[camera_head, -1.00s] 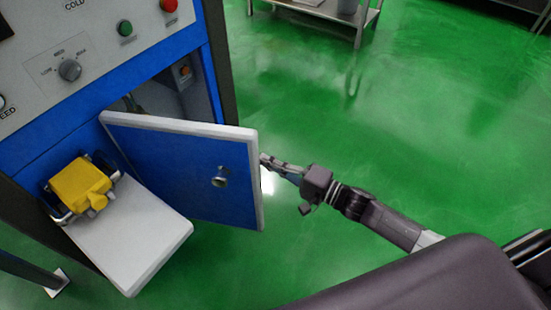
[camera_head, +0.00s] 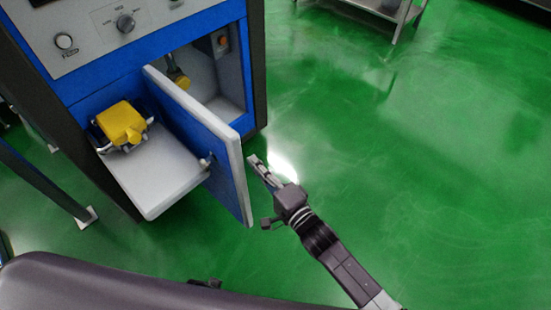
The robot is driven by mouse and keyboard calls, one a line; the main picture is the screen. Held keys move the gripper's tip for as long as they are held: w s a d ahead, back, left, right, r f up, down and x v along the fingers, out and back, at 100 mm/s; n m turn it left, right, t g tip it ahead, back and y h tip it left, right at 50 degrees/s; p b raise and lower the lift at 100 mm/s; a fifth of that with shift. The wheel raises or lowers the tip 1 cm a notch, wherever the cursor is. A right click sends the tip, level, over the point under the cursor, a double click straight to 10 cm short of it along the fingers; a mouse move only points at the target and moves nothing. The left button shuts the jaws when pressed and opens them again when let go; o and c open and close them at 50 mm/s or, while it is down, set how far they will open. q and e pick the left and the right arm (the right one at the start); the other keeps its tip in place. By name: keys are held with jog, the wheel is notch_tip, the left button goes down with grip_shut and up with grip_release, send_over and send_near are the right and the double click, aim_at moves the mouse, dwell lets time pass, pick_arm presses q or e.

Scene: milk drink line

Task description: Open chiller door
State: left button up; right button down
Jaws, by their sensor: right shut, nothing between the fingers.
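The chiller door (camera_head: 200,140) is a blue panel with a thick white edge and a small round knob (camera_head: 207,160). It stands swung out from the blue machine, showing its edge and part of its blue face. The chiller opening (camera_head: 215,75) behind it shows grey walls and a yellow-tipped part inside; the door hides its left portion. My right gripper (camera_head: 258,168) is shut and empty, just right of the door's white edge. In this view it looks close to the door, but I cannot tell whether it touches. My left gripper is not in view.
A white shelf (camera_head: 160,185) juts from the machine left of the door, with a yellow clamp-like unit (camera_head: 122,123) above it. A control panel with a dial (camera_head: 125,22) is higher up. A metal table (camera_head: 375,8) stands at the back. The green floor on the right is clear.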

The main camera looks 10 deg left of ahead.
jog(key=shift+w+d+f, duration=0.1)
jog(key=shift+d, duration=0.05)
jog(key=v, duration=1.2)
